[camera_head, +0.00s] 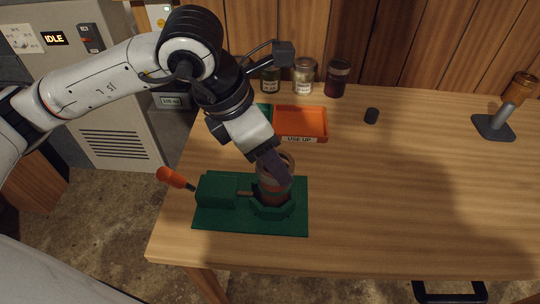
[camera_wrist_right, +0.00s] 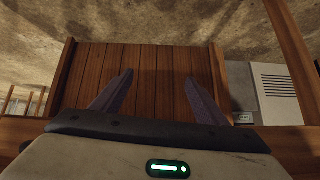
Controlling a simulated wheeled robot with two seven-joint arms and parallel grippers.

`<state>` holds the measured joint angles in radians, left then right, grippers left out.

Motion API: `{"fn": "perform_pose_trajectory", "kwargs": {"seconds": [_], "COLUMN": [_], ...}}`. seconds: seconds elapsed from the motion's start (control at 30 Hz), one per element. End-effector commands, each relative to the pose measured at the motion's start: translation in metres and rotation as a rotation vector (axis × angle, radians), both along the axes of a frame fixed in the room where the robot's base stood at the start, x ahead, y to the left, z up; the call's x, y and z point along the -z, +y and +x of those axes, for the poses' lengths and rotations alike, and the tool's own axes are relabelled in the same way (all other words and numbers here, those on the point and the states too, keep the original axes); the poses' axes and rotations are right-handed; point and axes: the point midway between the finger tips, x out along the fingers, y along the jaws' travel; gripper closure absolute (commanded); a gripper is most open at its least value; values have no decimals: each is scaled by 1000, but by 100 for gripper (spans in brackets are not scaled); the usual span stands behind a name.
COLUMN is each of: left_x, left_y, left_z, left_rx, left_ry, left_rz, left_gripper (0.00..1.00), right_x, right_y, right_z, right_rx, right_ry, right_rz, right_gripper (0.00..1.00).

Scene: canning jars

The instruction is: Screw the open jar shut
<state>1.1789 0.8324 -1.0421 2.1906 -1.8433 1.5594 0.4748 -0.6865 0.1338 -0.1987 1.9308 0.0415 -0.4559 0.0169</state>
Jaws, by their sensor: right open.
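A jar with reddish-brown contents (camera_head: 275,190) stands upright in a green clamp fixture (camera_head: 216,190) near the table's front left. My left gripper (camera_head: 272,165) points down at the jar's top from the upper left. One dark finger shows against the jar's mouth. The other finger is hidden, so I cannot tell whether it grips anything. A brownish ring shows at the jar's top, but I cannot tell whether it is a lid or the rim. My right gripper (camera_wrist_right: 155,97) shows only in the right wrist view, open and empty, its two fingers apart before wooden boards.
An orange tray (camera_head: 314,120) marked "USE UP" lies behind the fixture. Several jars stand at the back, including a dark red one (camera_head: 338,78). The table's right front is clear.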

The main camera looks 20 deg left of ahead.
Motion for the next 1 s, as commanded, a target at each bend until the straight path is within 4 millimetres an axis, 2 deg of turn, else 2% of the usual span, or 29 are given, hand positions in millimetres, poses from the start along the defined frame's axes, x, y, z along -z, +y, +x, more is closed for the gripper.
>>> {"fn": "perform_pose_trajectory", "kwargs": {"seconds": [1.0], "left_x": [4], "left_y": [0], "left_z": [0], "left_rx": [0], "left_ry": [0], "left_rz": [0], "left_gripper": [66], "right_x": [8], "right_y": [-1], "right_z": [1], "right_rx": [3], "right_ry": [-4], "right_rz": [1], "right_gripper": [33]}}
